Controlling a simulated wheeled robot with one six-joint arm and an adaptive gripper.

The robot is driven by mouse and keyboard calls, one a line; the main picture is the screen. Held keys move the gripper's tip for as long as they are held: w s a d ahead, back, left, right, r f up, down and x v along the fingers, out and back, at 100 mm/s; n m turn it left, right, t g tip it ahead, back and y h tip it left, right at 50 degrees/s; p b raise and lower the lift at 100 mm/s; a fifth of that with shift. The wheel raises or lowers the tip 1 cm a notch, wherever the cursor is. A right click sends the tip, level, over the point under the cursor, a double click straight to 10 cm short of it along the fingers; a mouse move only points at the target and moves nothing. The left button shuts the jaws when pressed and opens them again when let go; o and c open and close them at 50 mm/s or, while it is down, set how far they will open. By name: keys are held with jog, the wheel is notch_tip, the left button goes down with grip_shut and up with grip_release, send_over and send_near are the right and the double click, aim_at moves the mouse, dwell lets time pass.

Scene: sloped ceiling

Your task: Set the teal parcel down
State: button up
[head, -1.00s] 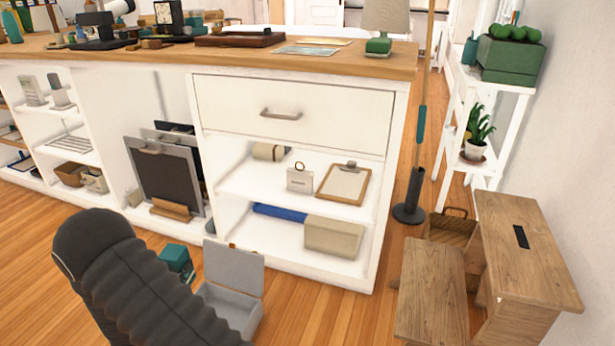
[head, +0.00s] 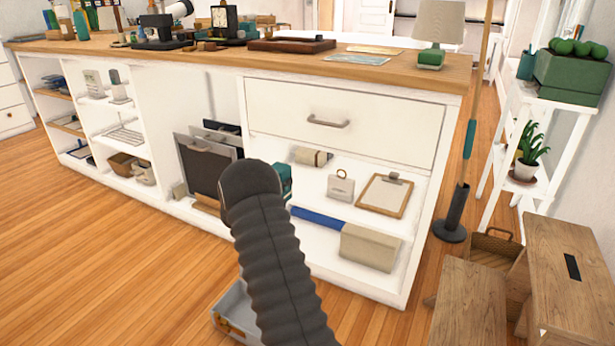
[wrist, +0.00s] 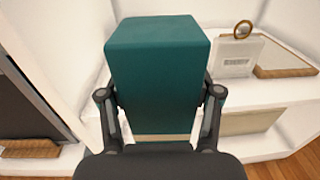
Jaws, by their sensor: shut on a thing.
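The teal parcel (wrist: 155,65) fills the middle of the wrist view as an upright block with a pale band near its bottom. My gripper (wrist: 160,98) is shut on it, one finger at each side. In the head view a small part of the parcel (head: 286,178) shows to the right of my dark arm, which hides the rest and the gripper. The parcel is in front of the white cabinet's open shelves, near the shelf bay's left side. Whether its underside touches anything is hidden.
The upper shelf holds a beige roll (head: 312,157), a small tag block (head: 341,186) and a clipboard (head: 385,194). Below lie a blue roll (head: 320,218) and a beige box (head: 370,246). Dark boards (head: 205,168) stand left. A grey case (head: 236,305) sits on the floor, partly hidden.

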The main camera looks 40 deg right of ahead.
jog(key=shift+w+d+f, duration=0.6)
jog(key=shift+w+d, duration=0.05)
jog(key=shift+d, duration=1.25)
jog(key=shift+w+d+f, duration=0.55)
jog(key=shift+w+d, duration=0.15)
jog(key=shift+d, duration=1.15)
jog(key=shift+w+d+f, duration=0.6)
jog(key=shift+w+d, duration=0.05)
jog(key=shift+d, duration=1.25)
jog(key=shift+f+b, duration=0.1)
jog(key=shift+b, duration=0.25)
jog(key=o, duration=1.4)
